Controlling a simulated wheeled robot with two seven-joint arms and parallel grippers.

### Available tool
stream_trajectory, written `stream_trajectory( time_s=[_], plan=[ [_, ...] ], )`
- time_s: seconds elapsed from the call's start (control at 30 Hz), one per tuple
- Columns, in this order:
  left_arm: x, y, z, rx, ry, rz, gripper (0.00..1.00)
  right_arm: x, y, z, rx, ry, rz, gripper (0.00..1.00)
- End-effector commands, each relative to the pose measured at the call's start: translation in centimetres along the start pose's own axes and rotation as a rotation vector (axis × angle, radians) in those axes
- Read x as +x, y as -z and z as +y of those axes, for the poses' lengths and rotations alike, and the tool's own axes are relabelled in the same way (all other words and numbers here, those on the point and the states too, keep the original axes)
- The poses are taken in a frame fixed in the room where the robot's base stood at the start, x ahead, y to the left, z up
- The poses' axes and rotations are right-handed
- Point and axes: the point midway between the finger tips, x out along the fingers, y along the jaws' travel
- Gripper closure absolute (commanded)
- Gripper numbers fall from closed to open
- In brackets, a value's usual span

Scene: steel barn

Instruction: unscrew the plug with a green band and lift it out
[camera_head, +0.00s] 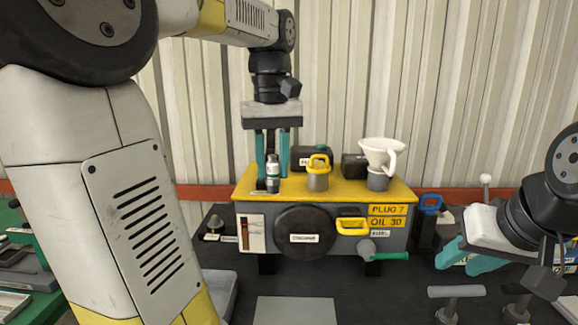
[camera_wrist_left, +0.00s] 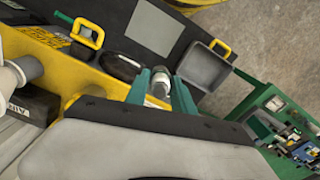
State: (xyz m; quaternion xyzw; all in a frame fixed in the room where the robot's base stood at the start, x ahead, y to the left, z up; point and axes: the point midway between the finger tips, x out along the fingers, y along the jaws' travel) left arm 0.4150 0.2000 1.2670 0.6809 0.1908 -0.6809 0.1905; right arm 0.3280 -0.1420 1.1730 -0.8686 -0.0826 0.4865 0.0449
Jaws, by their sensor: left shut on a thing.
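A yellow-topped grey housing (camera_head: 345,190) stands on the dark bench. A small silver plug-like cylinder with a dark, greenish band (camera_head: 272,182) stands upright at the left end of its top. My left gripper (camera_head: 272,170) points down with its teal fingers on either side of this cylinder and is shut on it. The left wrist view shows the cylinder's pale metal end (camera_wrist_left: 159,88) between the fingertips (camera_wrist_left: 160,82). The cylinder's lower end and any thread are too small to make out. My right gripper (camera_head: 468,259) is open and empty over the bench at the right.
A yellow-handled cap (camera_head: 318,180) and a white funnel (camera_head: 381,153) stand on the housing to the right. Dark boxes (camera_head: 311,157) are behind. A grey plate (camera_head: 294,310) lies on the bench in front.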

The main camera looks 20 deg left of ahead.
Motion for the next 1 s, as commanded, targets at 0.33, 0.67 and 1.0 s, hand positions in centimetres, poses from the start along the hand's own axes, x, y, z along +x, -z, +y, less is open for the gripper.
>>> stream_trajectory(
  time_s=[0.33,0.67,1.0],
  plan=[
    [-2.2,0.0,0.0,-0.001,-0.001,0.001,1.0,0.0,0.0,0.0,0.0,0.0,0.0,0.64],
    [-4.2,0.0,0.0,-0.001,-0.001,0.0,1.0,0.0,0.0,0.0,0.0,0.0,0.0,0.64],
    [-5.3,0.0,0.0,-0.001,-0.001,0.0,1.0,0.0,0.0,0.0,0.0,0.0,0.0,0.64]
  ],
)
